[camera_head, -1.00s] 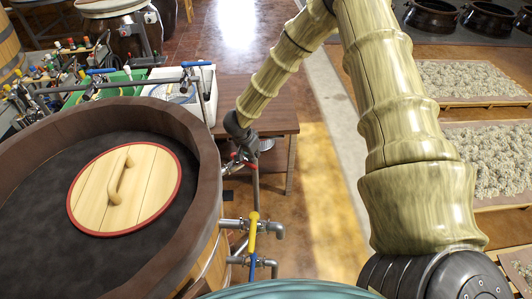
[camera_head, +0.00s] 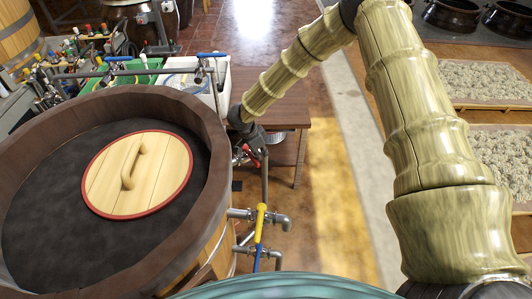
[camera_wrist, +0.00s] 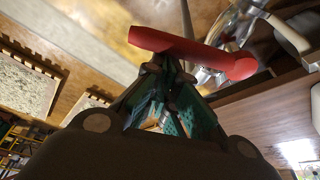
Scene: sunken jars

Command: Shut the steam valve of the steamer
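The steamer is a large round wooden tub (camera_head: 205,110) with a dark inner surface and a pale, red-edged lid (camera_head: 108,180) on it. A red valve lever (camera_head: 251,155) shows at its right side, beside pipework. My gripper (camera_head: 250,140) is at this lever, partly hiding it. In the wrist view the red lever (camera_wrist: 190,48) lies across, just past the fingertips of my gripper (camera_wrist: 170,72). The teal-padded fingers stand apart with a gap between them; whether they touch the lever is unclear. A yellow valve lever (camera_head: 261,221) stands on a lower pipe, nearer the camera.
A blue-handled valve (camera_head: 205,55) sits on a pipe behind the tub. A brown table (camera_head: 285,108) stands close behind my gripper. Bottles and a green crate (camera_head: 140,72) are at the back left. The floor (camera_head: 325,220) right of the pipes is clear.

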